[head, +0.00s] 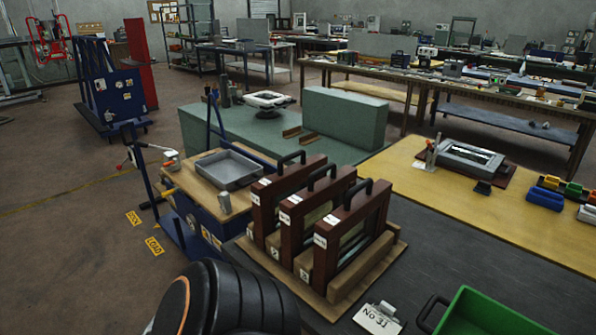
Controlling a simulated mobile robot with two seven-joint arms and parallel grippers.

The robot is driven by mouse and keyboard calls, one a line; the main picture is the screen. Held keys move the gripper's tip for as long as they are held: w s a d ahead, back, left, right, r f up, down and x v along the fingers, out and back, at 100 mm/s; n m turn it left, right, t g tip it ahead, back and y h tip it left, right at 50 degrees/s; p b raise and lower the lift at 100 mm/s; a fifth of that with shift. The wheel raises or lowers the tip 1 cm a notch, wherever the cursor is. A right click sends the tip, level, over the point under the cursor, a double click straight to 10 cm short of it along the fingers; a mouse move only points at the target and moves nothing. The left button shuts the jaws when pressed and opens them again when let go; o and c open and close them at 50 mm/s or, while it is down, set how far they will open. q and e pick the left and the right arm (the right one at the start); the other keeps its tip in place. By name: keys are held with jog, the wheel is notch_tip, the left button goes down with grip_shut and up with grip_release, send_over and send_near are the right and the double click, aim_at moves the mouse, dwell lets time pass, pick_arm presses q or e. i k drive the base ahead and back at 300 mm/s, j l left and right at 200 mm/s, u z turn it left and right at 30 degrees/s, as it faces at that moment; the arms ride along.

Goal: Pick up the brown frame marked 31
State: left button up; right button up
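Three brown frames stand upright, side by side, in a wooden rack (392,254) on the dark table. Each has a black handle on top and white labels on its near edge. They are the left frame (262,208), the middle frame (292,222) and the right frame (326,250). The label numbers are too small to read, so I cannot tell which frame is 31. A white tag reading "No 31" (378,318) lies on the table in front of the rack. Neither gripper is in view; a black and orange part, apparently of my arm, shows at the bottom.
A green crate (478,298) stands at the bottom right. A blue cart with a grey tray (228,168) stands left of the rack. A green block (345,115) rises behind. A grey fixture (468,160) sits on the yellow tabletop. The dark tabletop right of the rack is clear.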

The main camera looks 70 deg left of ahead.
aim_at(341, 236)
jog(key=u, duration=1.55)
